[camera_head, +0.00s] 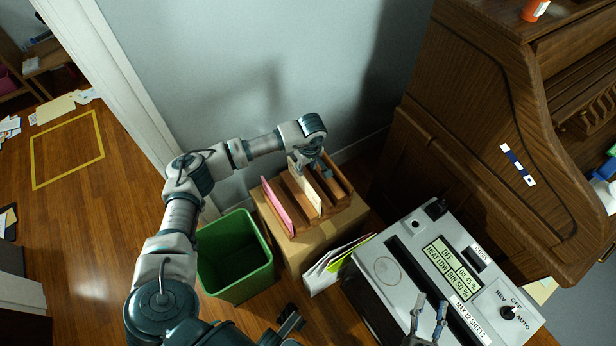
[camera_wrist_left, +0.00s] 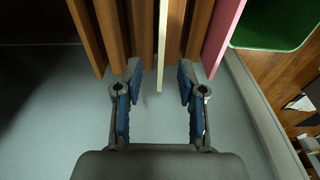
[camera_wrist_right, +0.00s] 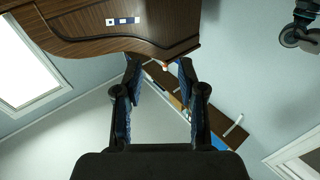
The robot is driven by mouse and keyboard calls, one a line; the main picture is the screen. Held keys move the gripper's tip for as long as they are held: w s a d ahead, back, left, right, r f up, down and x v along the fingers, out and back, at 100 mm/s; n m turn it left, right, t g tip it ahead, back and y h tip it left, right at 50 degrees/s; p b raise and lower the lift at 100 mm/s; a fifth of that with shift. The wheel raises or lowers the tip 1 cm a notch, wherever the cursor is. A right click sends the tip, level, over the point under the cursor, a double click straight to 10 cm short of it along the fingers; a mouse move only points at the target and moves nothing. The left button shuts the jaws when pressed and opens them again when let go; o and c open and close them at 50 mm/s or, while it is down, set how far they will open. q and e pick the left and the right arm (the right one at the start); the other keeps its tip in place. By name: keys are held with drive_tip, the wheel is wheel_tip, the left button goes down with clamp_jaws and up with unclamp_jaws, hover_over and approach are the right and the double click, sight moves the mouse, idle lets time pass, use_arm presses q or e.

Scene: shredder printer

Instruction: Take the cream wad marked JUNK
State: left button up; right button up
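The cream wad (camera_head: 306,190) stands on edge in a slot of the wooden sorter (camera_head: 291,230). No JUNK marking is readable on it. My left gripper (camera_head: 317,168) is at the sorter's far side, partly hidden by its own wrist. In the left wrist view, that gripper (camera_wrist_left: 160,78) is open, and the thin edge of the cream wad (camera_wrist_left: 162,45) lies between its fingers, with a gap on both sides. My right gripper (camera_head: 430,308) is above the shredder; in the right wrist view it (camera_wrist_right: 158,75) is open and empty.
A pink wad (camera_head: 278,206) stands in the sorter's left slot. The sorter sits on a cardboard box (camera_head: 313,244). A green bin (camera_head: 235,258) is left of it. Papers (camera_head: 325,272) and the grey shredder (camera_head: 410,243) are right of the bin. A wooden desk (camera_head: 440,130) stands at right.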

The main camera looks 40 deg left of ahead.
sight(303, 178)
use_arm(q)
drive_tip(key=f, duration=0.2)
drive_tip(key=a+f+b, duration=0.1)
drive_tip(key=f, duration=0.3)
drive_tip(key=shift+a+f, duration=0.35)
drive_tip(key=f, duration=0.1)
drive_tip(key=f+b, duration=0.1)
drive_tip(key=f, duration=0.1)
drive_tip(key=shift+w+f+b, duration=0.2)
drive_tip(key=shift+f+b, duration=0.1)
drive_tip(key=shift+d+f, duration=0.15)
drive_tip(key=shift+f, duration=0.2)
drive_tip(key=shift+a+f, duration=0.1)
drive_tip(key=shift+a, duration=0.25)
clamp_jaws()
drive_tip(key=shift+d, duration=0.2)
drive_tip(key=shift+r, duration=0.35)
drive_tip(key=shift+a+r+p, duration=0.15)
drive_tip(key=shift+r+p, duration=0.35)
drive_tip(key=shift+r, duration=0.25)
use_arm(e)
wheel_tip(303, 178, up, 8)
drive_tip(key=s+t+y, duration=0.1)
drive_tip(key=s+t, duration=0.2)
drive_tip(key=t, duration=0.3)
drive_tip(key=shift+a+r, duration=0.15)
drive_tip(key=shift+a, duration=0.2)
